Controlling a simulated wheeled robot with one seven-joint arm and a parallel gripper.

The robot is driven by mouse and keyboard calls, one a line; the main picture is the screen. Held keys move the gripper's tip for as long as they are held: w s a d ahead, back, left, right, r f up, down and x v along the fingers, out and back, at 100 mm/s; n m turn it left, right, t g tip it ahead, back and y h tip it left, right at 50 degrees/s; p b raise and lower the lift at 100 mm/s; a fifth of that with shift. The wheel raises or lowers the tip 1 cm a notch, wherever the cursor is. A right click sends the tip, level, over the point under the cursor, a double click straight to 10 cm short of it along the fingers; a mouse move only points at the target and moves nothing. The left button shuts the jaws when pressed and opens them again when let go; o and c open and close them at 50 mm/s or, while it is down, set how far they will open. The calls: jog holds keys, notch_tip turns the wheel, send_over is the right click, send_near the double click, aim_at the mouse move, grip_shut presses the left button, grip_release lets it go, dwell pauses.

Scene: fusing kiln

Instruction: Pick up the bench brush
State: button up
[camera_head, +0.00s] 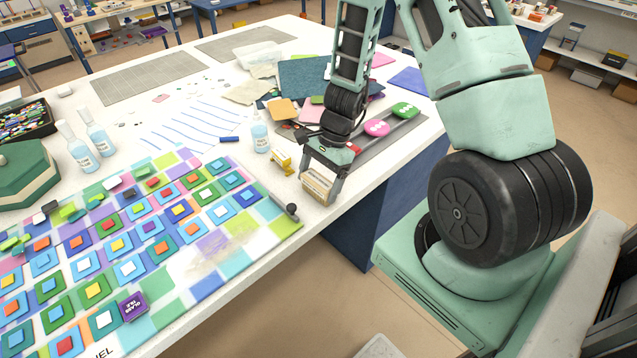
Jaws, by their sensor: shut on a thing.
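The bench brush (317,188) is a short block with a tan body and pale bristle-like sides, at the front right edge of the white worktable. My gripper (322,184) reaches down from above, with its dark fingers on either side of the brush. It is shut on the brush. Part of the brush is hidden behind the fingers, and I cannot tell whether its underside touches the tabletop.
A yellow clip-like piece (282,161) and a clear bottle (260,136) stand just left of my gripper. A colourful glass tile panel (240,229) fills the table's front left. Pink and green discs (405,110) lie behind right. The table edge drops to open floor.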

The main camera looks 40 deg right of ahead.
aim_at(319, 180)
notch_tip(319, 180, up, 10)
jog(key=shift+f, duration=0.2)
jog(key=o, duration=0.5)
jog(key=shift+c, duration=0.2)
jog(key=c, duration=0.3)
